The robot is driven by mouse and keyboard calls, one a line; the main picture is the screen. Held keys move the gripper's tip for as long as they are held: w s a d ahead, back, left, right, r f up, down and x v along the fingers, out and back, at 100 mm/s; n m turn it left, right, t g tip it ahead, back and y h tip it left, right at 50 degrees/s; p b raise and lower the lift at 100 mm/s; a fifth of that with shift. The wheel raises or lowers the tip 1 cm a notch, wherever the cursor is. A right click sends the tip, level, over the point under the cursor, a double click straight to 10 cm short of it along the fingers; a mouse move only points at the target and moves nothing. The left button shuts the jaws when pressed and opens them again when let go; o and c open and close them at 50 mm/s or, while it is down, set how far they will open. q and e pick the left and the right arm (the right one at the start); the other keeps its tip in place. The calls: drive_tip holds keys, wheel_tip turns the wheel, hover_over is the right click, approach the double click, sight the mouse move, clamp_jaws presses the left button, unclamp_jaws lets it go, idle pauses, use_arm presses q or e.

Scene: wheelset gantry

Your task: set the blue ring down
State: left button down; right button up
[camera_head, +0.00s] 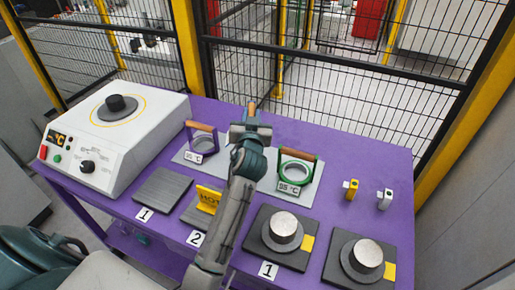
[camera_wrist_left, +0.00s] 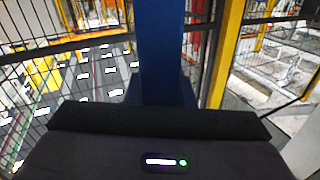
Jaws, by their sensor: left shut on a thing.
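My left gripper (camera_head: 250,126) is shut on the blue ring, above the middle of the purple table, between the purple-framed ring (camera_head: 189,146) and the green-framed ring (camera_head: 283,169). In the head view only what looks like the wooden handle (camera_head: 251,108) of the held ring shows beyond the gripper; the rest is hidden. In the left wrist view a blue upright part (camera_wrist_left: 162,50) of it rises between the dark jaws (camera_wrist_left: 160,120). I cannot tell how high it is above the table. My right gripper is not in view.
A white heater (camera_head: 120,140) stands at the left of the purple table (camera_head: 345,150). Dark plates (camera_head: 160,190) lie along the front, two bearing metal hubs (camera_head: 285,227) at the right. A yellow HOT sign (camera_head: 209,196) stands near my arm. Small yellow (camera_head: 351,190) and white (camera_head: 385,199) items stand at right. Fence behind.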

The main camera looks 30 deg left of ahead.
use_arm(q)
drive_tip(key=shift+w+f, duration=0.2)
drive_tip(key=shift+w, duration=0.05)
wheel_tip(320, 180, down, 9)
drive_tip(key=shift+s+r, duration=0.15)
drive_tip(key=shift+s, duration=0.25)
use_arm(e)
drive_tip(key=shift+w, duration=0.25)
use_arm(q)
drive_tip(key=c, duration=1.3)
unclamp_jaws()
drive_tip(key=shift+o, duration=0.2)
drive_tip(key=b+v, duration=0.2)
drive_tip(key=v, duration=0.5)
drive_tip(key=shift+s, duration=0.25)
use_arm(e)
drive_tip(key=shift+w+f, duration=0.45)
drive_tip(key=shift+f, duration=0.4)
